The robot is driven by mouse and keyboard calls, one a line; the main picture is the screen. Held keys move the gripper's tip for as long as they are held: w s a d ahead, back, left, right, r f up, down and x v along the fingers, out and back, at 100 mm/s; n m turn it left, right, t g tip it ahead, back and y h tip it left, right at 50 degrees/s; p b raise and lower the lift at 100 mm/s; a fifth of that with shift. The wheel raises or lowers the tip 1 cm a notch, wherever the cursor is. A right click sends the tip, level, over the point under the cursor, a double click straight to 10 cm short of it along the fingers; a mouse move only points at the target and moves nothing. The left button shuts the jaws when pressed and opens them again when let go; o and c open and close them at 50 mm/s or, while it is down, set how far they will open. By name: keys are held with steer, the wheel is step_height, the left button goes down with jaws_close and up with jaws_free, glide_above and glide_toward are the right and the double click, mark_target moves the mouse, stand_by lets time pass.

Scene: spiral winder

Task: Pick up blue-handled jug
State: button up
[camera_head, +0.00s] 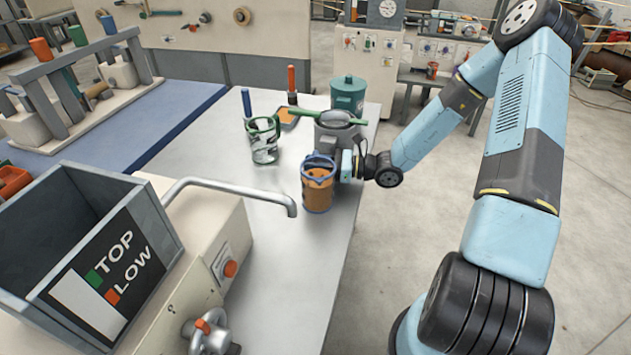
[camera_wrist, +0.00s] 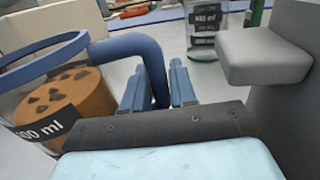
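The blue-handled jug (camera_head: 318,188) stands upright on the grey table. It is clear, with a blue rim and orange-brown contents. In the wrist view the jug (camera_wrist: 62,102) is at the left, with a "600 ml" style label. Its thick blue handle (camera_wrist: 136,48) curves down between the two blue-grey fingers of my gripper (camera_wrist: 158,92). The handle fills the gap, and the fingers look shut on it. In the head view my gripper (camera_head: 347,165) is at the jug's right side, and its fingertips are mostly hidden.
A green-handled jug (camera_head: 263,141) stands behind to the left. A grey pot (camera_head: 340,135) with a green bar across it and a teal canister (camera_head: 348,95) stand close behind. A bent metal spout (camera_head: 235,190) reaches over the table from the left. The table front is clear.

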jaws_close()
stand_by(0.5)
